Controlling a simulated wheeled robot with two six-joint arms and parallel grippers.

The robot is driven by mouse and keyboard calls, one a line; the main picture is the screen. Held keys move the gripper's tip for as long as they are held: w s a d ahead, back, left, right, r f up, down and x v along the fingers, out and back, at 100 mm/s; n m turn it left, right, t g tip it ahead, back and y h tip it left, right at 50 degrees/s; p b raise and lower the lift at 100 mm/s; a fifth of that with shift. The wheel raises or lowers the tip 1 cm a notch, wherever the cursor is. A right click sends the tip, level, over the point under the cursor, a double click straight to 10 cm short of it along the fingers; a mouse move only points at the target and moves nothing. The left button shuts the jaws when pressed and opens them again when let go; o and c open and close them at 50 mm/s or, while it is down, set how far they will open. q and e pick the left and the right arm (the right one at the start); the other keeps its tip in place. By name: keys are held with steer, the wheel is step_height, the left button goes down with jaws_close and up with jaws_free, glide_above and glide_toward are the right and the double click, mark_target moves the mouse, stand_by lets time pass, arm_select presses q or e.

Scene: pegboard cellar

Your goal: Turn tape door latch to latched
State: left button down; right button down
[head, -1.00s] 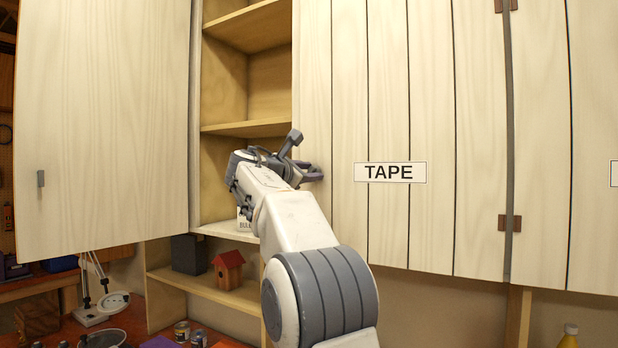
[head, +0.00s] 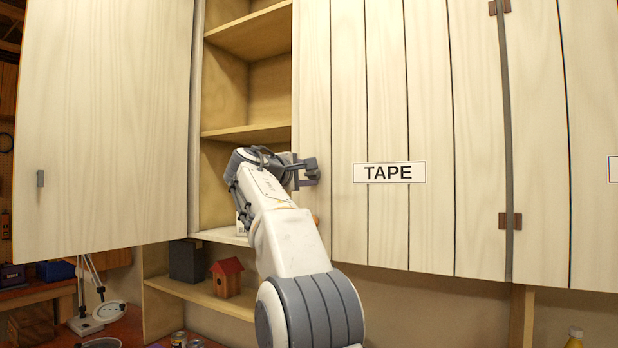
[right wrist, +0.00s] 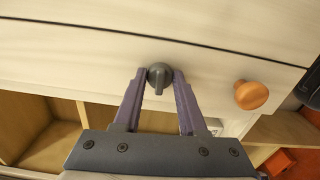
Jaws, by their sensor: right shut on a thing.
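The pale wooden tape door (head: 345,100) is shut, with a sign (head: 389,172) reading TAPE. My right gripper (head: 312,172) is at its left edge, beside the open shelves. In the right wrist view the tape door latch (right wrist: 159,78), a dark grey round knob with a raised bar, sits between the tips of my right gripper (right wrist: 160,88). The bar points down in that picture, across the boards' seams. The jaws are shut on the latch. In the head view the gripper hides the latch. My left gripper is not in view.
An orange round knob (right wrist: 251,95) is on the door beside the latch. Open shelves (head: 245,134) stand left of the door, and another cabinet door (head: 105,120) stands left of them. A red birdhouse (head: 226,278) and a dark box (head: 186,261) sit on a lower shelf.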

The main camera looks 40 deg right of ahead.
steer(key=shift+m, duration=0.5)
steer(key=shift+c, duration=2.4)
jaws_free()
steer(key=shift+s+a+f+b, duration=0.1)
steer(key=shift+s+a+b, duration=0.1)
steer(key=shift+a+b, duration=0.2)
steer(key=b+v, duration=0.3)
steer(key=v, duration=0.6)
steer(key=shift+a, duration=0.25)
steer(key=shift+s, duration=0.1)
